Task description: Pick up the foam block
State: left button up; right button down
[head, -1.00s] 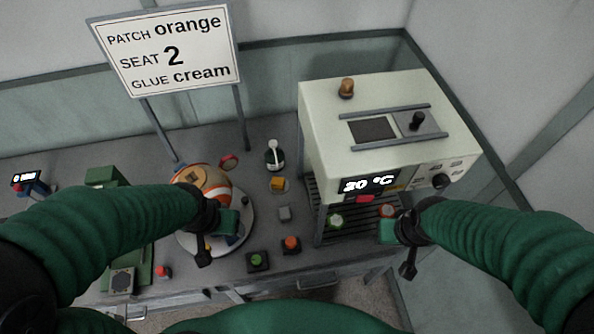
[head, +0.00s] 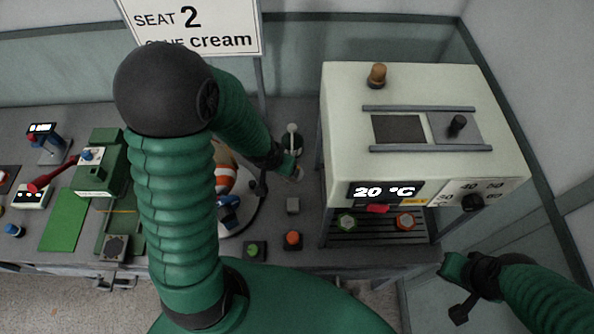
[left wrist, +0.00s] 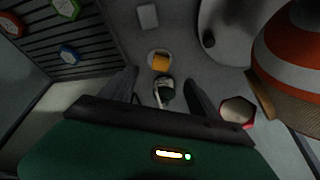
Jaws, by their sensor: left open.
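A small yellow block (left wrist: 160,62), which looks like the foam block, sits on a round white dish in the left wrist view. A plain grey block (head: 293,205) lies nearby on the bench and also shows in the left wrist view (left wrist: 148,16). My left gripper (left wrist: 161,77) is open and empty, above the bench, with its fingertips pointing toward the yellow block.
The white oven-like machine (head: 420,125) stands right of my left gripper. Green (head: 252,250) and red (head: 292,240) buttons sit near the bench's front edge.

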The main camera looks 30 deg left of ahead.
pick_arm(q)
jog(key=x, duration=0.8)
jog(key=b+x, duration=0.1)
jog(key=x, duration=0.2)
jog(key=shift+w+a+f, duration=0.2)
jog(key=shift+w+f, duration=0.05)
jog(key=shift+w, duration=0.2)
jog(key=x, duration=0.4)
jog(key=a+p+x, duration=0.1)
jog(key=shift+w+f, duration=0.2)
jog(key=shift+f, duration=0.1)
jog(key=shift+w+f, duration=0.2)
jog(key=shift+f, duration=0.1)
jog(key=shift+d, duration=0.15)
pick_arm(e)
jog(key=shift+w+a, duration=0.1)
pick_arm(q)
jog(key=shift+s+d+r, duration=0.1)
jog(key=shift+r, duration=0.05)
jog(key=c, duration=1.4)
